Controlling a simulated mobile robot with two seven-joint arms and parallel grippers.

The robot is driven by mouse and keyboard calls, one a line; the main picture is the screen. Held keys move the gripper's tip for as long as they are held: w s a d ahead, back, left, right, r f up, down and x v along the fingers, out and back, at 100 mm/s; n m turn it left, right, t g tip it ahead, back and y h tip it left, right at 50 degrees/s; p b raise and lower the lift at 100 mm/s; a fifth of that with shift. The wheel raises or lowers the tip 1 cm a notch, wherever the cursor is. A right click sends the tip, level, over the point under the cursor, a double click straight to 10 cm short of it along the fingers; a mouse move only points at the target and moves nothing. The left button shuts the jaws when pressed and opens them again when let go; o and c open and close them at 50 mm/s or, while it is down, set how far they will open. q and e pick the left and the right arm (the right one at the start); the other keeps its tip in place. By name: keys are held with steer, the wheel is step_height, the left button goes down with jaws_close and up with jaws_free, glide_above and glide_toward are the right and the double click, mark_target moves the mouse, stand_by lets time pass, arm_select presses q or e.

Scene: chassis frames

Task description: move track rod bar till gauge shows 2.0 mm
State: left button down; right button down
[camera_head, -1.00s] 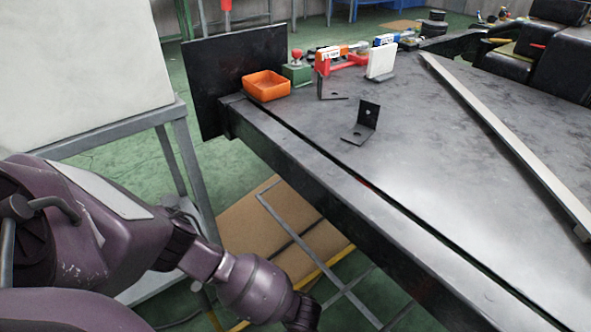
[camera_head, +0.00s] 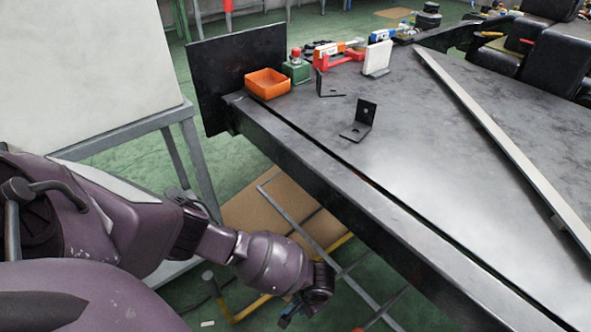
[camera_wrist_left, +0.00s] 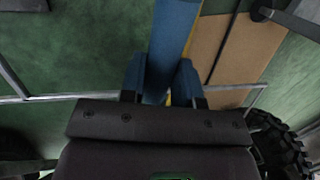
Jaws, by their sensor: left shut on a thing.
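My left arm comes in from the left in the head view, and its gripper (camera_head: 290,316) is low, beside and below the table edge, mostly cut off or hidden by the wrist. In the left wrist view the two blue fingers of my left gripper (camera_wrist_left: 161,82) are shut on a blue bar (camera_wrist_left: 174,35), which runs up out of the picture. I cannot tell for sure whether this is the track rod bar. No gauge or reading can be made out. My right gripper is not in view.
The dark table (camera_head: 440,180) carries an orange tray (camera_head: 267,84), black angle brackets (camera_head: 360,122) and a long grey metal bar (camera_head: 500,140). Below its edge lie a brown board (camera_head: 265,210), thin grey rods and a yellow bar (camera_head: 335,244). A white-topped stand (camera_head: 85,70) is at left.

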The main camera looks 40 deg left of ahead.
arm_select(q)
steer(key=shift+g, duration=0.3)
steer(key=r, duration=0.1)
steer(key=w+r+p, duration=0.1)
steer(key=r, duration=0.2)
steer(key=shift+w, duration=0.3)
steer(key=shift+r+g+p, duration=0.3)
steer(key=shift+r+p, duration=0.15)
steer(key=shift+r, duration=0.15)
steer(key=shift+s+f, duration=0.1)
steer(key=shift+s, duration=0.05)
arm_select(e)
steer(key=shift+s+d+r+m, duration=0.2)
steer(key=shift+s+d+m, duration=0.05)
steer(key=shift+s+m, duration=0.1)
arm_select(q)
steer(key=c, duration=0.8)
jaws_free()
steer(key=shift+c, duration=0.2)
